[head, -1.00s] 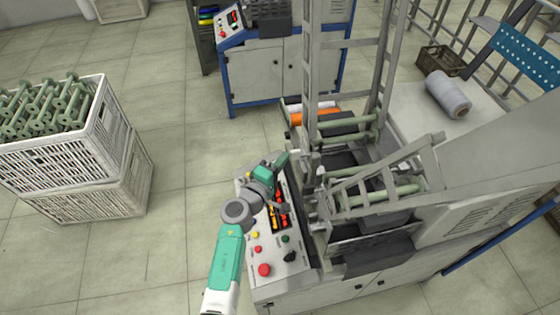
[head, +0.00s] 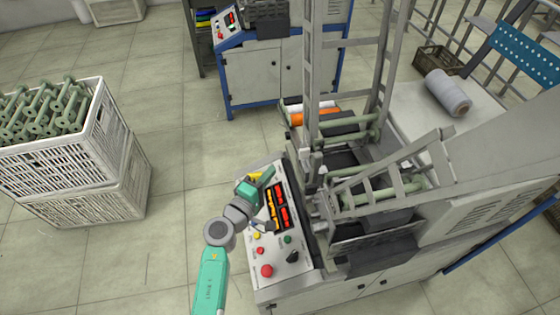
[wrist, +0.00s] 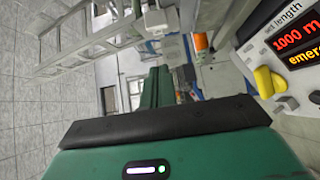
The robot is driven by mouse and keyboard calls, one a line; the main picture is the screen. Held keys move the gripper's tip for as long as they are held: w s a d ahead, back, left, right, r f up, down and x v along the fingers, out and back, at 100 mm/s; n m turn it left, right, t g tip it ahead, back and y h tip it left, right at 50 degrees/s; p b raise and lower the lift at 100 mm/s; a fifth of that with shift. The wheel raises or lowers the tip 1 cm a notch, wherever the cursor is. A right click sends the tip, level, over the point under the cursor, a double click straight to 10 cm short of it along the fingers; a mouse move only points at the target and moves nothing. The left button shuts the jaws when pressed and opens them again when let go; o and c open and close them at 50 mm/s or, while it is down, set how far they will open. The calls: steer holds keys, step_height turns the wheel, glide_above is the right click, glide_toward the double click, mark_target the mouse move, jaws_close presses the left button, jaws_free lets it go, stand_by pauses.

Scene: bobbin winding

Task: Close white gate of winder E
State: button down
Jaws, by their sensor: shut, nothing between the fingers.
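The near winder has a pale grey-white ladder-like gate (head: 387,178) lying low and slanted, rising to the right, over green bobbins (head: 385,197). A taller ladder-like frame (head: 311,70) stands upright behind it. I cannot read a winder letter or tell which frame is the named gate. A ladder-like frame (wrist: 85,45) also crosses the upper left of the wrist view. My gripper (head: 268,174) is shut and empty, above the left edge of the control panel (head: 275,245), apart from the gates. Its green fingers show in the wrist view (wrist: 158,85).
The panel has lit displays, a red button (head: 266,270) and a yellow knob (wrist: 268,82). White crates (head: 128,150) with green bobbins stand at left. A blue-framed machine (head: 280,75) stands behind. A grey spool (head: 447,92) lies on the right. Floor between is clear.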

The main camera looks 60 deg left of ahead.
steer(key=v, duration=0.5)
steer(key=shift+r, duration=0.1)
